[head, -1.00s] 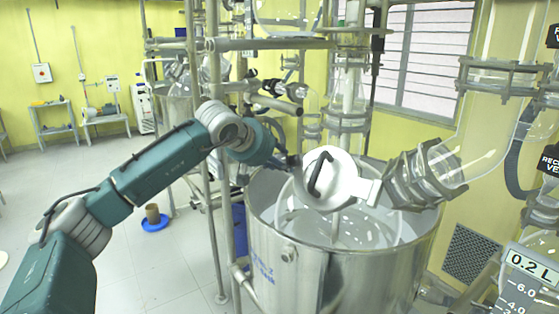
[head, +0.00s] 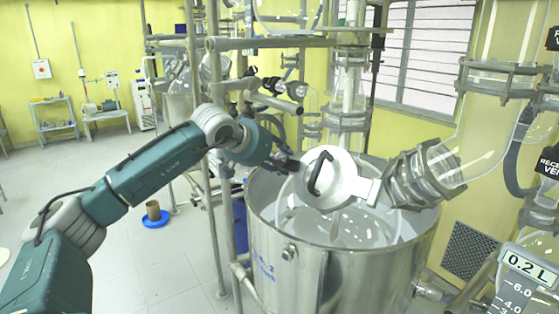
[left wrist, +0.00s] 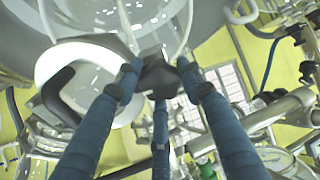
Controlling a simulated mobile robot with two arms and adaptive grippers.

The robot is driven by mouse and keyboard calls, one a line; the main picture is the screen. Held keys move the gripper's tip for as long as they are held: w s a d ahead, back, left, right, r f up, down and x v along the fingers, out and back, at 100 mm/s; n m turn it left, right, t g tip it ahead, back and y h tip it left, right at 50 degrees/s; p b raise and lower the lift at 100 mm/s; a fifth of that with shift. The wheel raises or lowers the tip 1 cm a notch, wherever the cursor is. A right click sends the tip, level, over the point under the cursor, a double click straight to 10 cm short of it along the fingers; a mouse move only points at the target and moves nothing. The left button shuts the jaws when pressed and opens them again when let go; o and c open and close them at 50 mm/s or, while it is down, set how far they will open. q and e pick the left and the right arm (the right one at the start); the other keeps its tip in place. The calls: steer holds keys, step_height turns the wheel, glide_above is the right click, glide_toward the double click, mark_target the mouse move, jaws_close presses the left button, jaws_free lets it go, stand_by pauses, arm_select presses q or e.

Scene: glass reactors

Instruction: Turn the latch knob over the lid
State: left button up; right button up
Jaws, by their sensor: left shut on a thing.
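The lid (head: 341,184) is a round white disc with a black curved handle (head: 319,172), closed over the glass port at the top of the reactor. In the left wrist view the lid (left wrist: 75,65) lies at the left, with its dark handle (left wrist: 60,95). My left gripper (head: 290,163) is at the lid's left edge. In the left wrist view its blue fingers close around the dark latch knob (left wrist: 158,76), at the rim of the lid. The fingers hide part of the knob, so its turn angle is hard to tell. My right gripper is in neither view.
A large steel vessel (head: 310,275) surrounds the glass reactor below the lid. Steel frame posts (head: 215,230) stand just beside my left arm. A clamped glass elbow (head: 430,172) is right of the lid.

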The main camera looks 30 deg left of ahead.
arm_select(q)
steer(key=shift+f, duration=0.1)
steer(key=o, duration=1.2)
steer(key=shift+s, duration=0.1)
steer(key=shift+c, duration=0.2)
steer(key=shift+a, duration=0.1)
steer(key=v, duration=1.2)
